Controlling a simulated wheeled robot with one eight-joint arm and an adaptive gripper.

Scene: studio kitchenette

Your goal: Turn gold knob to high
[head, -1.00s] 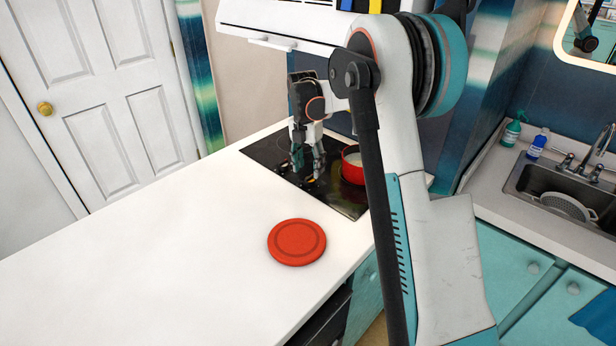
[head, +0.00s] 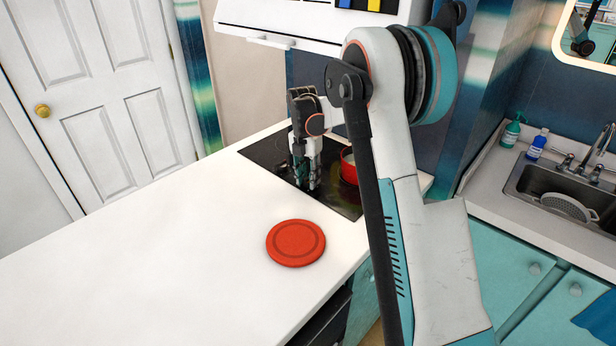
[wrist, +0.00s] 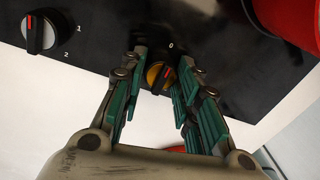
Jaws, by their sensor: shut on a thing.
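My gripper (wrist: 158,72) is shut on the knob, one finger on each side. In the head view my gripper (head: 306,182) points down at the cooktop (head: 262,152), and its fingers hide the knob there. A silver knob (wrist: 41,33) with a red mark and the numbers 1 and 2 sits at the upper left of the wrist view.
A red pot (head: 349,170) stands on the cooktop right beside my gripper; its side (wrist: 290,18) fills the wrist view's upper right corner. A red plate (head: 296,243) lies on the white counter (head: 170,240), which is otherwise clear. A white hood (head: 310,22) hangs above the cooktop.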

